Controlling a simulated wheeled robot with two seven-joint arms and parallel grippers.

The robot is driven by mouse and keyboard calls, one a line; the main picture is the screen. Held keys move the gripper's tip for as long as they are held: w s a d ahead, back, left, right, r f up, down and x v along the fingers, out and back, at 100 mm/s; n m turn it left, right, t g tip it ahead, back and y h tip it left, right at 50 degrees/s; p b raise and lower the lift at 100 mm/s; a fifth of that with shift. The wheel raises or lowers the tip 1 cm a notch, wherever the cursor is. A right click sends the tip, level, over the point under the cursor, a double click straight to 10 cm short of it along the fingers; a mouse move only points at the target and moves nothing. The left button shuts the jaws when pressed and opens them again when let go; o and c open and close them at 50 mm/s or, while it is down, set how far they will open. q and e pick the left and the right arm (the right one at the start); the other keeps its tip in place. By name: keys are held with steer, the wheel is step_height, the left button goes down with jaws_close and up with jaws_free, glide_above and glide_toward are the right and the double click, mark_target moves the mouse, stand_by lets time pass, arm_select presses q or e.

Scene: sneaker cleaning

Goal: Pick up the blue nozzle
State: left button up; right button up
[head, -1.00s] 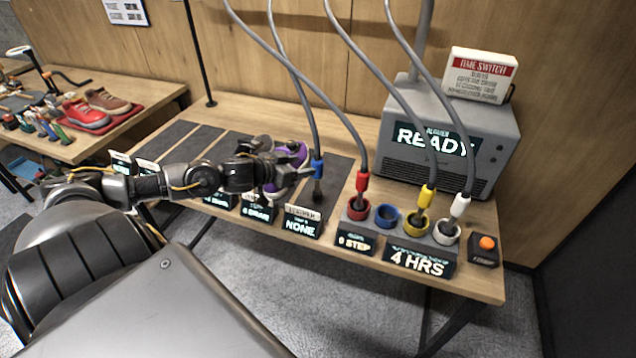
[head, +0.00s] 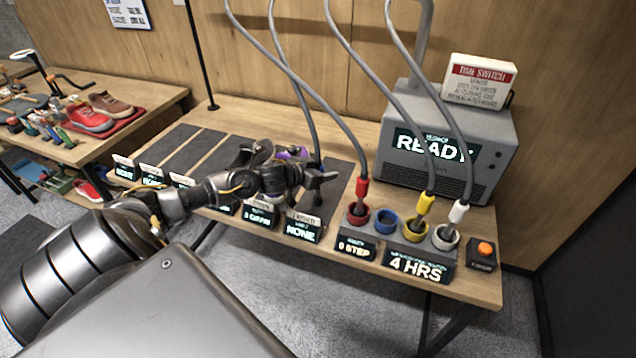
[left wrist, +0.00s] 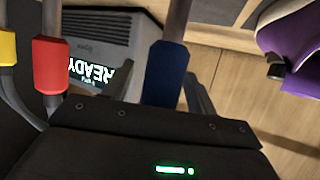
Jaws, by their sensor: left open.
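The blue nozzle (left wrist: 165,72) shows in the left wrist view, close in front of my left gripper and between its fingers. Whether the fingers touch it I cannot tell. In the head view my left gripper (head: 318,182) is open and hides the nozzle; only its grey hose (head: 314,135) shows, coming down behind the fingers. The empty blue holder ring (head: 386,219) sits between the red and yellow ones. My right gripper is in neither view.
The red nozzle (head: 361,187), yellow nozzle (head: 425,204) and white nozzle (head: 458,212) stand in their holders to the right, hoses hanging above. A purple shoe (left wrist: 290,45) is close by. A grey machine (head: 450,150) reading READY stands behind; label signs line the table's front.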

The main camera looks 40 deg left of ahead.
arm_select(q)
steer(key=shift+c, duration=0.5)
jaws_close()
steer(key=shift+r, duration=0.2)
